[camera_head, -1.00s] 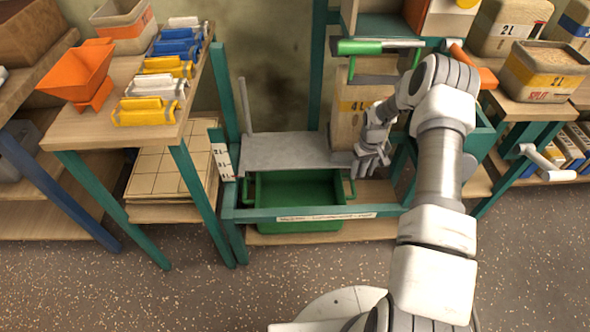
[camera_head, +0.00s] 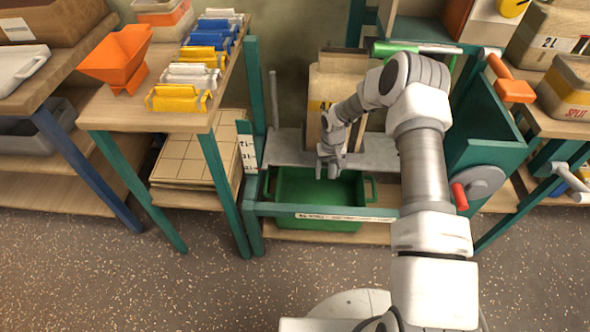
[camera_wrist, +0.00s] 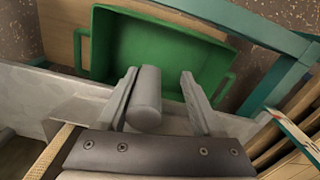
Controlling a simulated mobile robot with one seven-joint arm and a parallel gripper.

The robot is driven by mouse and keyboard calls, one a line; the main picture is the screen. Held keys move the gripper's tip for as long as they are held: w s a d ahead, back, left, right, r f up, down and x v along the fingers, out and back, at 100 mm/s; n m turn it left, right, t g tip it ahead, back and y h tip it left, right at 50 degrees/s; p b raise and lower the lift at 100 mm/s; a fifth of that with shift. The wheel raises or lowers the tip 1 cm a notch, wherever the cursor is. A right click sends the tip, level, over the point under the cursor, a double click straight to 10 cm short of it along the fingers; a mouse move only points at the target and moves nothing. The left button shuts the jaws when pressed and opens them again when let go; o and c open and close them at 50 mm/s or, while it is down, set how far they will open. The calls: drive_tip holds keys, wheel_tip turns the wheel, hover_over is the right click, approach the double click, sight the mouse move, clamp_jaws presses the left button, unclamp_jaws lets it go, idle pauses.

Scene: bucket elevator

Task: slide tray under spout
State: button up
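My gripper (camera_head: 330,165) is above the front edge of a grey ledge (camera_head: 375,152), in front of a tan box marked 4L (camera_head: 322,85). In the wrist view its two fingers (camera_wrist: 160,100) are apart. A grey cylinder (camera_wrist: 148,95) shows between them, near the left finger with a gap to the right one; I cannot tell what it belongs to. A green tray (camera_head: 318,205) sits on the low shelf below and in front of the ledge. It looks empty in the wrist view (camera_wrist: 165,50). My arm hides part of the ledge's right side.
A teal frame rail (camera_head: 270,210) runs across the front of the green tray. A teal housing with a grey disc (camera_head: 485,180) and red handle (camera_head: 459,197) stands right of my arm. A table with coloured blocks and an orange funnel (camera_head: 117,58) is at left.

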drive_tip(key=a, duration=1.1)
drive_tip(key=shift+w+b, duration=0.15)
drive_tip(key=shift+b, duration=0.3)
wheel_tip(320, 180, up, 20)
drive_tip(key=p, duration=1.1)
idle(0.6)
drive_tip(key=shift+d, duration=0.1)
idle(0.4)
